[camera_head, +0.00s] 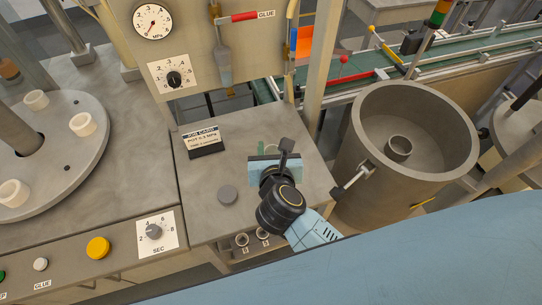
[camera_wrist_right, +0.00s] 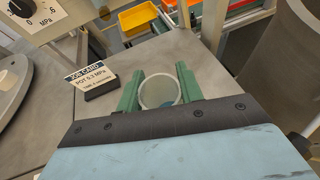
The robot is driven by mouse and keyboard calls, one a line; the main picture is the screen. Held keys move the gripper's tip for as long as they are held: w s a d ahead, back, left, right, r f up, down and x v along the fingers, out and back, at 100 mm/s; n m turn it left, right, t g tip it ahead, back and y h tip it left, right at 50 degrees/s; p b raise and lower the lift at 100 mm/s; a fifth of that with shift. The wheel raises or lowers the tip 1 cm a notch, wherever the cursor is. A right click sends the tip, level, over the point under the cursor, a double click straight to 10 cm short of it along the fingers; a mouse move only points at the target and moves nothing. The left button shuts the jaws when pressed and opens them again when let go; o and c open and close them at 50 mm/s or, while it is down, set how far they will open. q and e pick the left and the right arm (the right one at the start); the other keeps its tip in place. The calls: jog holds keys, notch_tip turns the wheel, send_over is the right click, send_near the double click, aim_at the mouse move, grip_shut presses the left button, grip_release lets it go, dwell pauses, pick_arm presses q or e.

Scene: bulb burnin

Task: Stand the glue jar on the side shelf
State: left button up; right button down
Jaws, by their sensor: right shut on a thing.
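The glue jar (camera_wrist_right: 146,101) shows in the right wrist view as a pale, round, open-topped rim between two green fingers. My right gripper (camera_wrist_right: 160,90) is shut on it. In the head view the right gripper (camera_head: 264,149) is over the right part of a grey side shelf (camera_head: 215,225), and its wrist hides most of the jar. The shelf surface also shows in the right wrist view (camera_wrist_right: 140,62). I cannot tell whether the jar's base touches the shelf. My left gripper is not in view.
A job card (camera_head: 203,140) stands at the shelf's back left. A large round bin (camera_head: 358,140) stands right of the shelf. A panel with a gauge (camera_head: 153,22) rises behind. The shelf's front left is clear.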

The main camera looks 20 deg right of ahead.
jog(key=shift+f, duration=1.6)
jog(key=shift+f+b, duration=0.1)
jog(key=shift+b, duration=0.25)
jog(key=c, duration=0.9)
grip_release()
jog(key=shift+f, duration=0.1)
jog(key=shift+r, duration=0.25)
jog(key=v, duration=1.2)
jog(key=shift+s+f, duration=0.1)
